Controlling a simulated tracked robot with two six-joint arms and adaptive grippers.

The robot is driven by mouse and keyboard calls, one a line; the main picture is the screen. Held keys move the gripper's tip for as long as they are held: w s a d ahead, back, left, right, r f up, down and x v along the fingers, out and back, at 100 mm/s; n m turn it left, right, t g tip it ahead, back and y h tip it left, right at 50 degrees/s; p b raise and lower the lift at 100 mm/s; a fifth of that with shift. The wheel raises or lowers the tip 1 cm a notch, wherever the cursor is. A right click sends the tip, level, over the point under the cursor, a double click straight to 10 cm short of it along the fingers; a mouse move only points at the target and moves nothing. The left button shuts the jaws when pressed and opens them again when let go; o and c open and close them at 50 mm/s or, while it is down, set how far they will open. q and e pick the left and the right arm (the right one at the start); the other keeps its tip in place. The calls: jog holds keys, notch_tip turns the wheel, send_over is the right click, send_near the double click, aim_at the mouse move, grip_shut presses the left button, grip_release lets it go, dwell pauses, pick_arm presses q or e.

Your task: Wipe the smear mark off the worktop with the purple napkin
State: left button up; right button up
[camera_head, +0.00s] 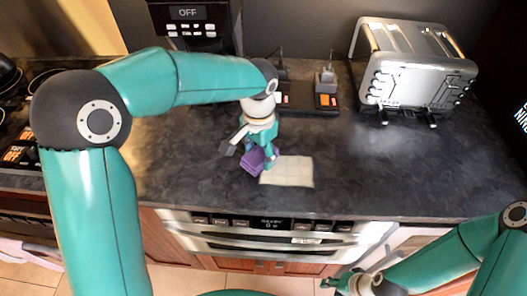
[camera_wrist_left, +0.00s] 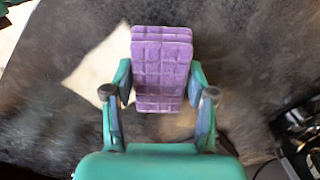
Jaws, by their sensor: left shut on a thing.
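The folded purple napkin (camera_head: 255,161) is between the fingers of my left gripper (camera_head: 258,150), just over or on the dark worktop (camera_head: 190,165). In the left wrist view the napkin (camera_wrist_left: 161,68) sits upright between both fingers of the gripper (camera_wrist_left: 160,85), which is shut on it. A flat, pale cream patch (camera_head: 288,171) lies right beside the napkin; it also shows in the left wrist view (camera_wrist_left: 95,68). I cannot tell whether this patch is the smear or a cloth. A faint whitish haze (camera_head: 395,140) shows near the toaster. My right gripper (camera_head: 350,283) is low, in front of the worktop, apparently empty.
A silver toaster (camera_head: 415,70) stands at the back right. A black socket strip (camera_head: 308,101) with plugs lies at the back. A coffee machine (camera_head: 190,25) stands at the back left. An oven (camera_head: 270,242) is below the front edge. The worktop's right middle is clear.

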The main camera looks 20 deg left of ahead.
pick_arm(q)
jog(key=shift+w+d+r+p, duration=0.1)
jog(key=shift+w+r+p, duration=0.05)
jog(key=shift+r+p, duration=2.5)
jog(key=shift+r+b, duration=0.5)
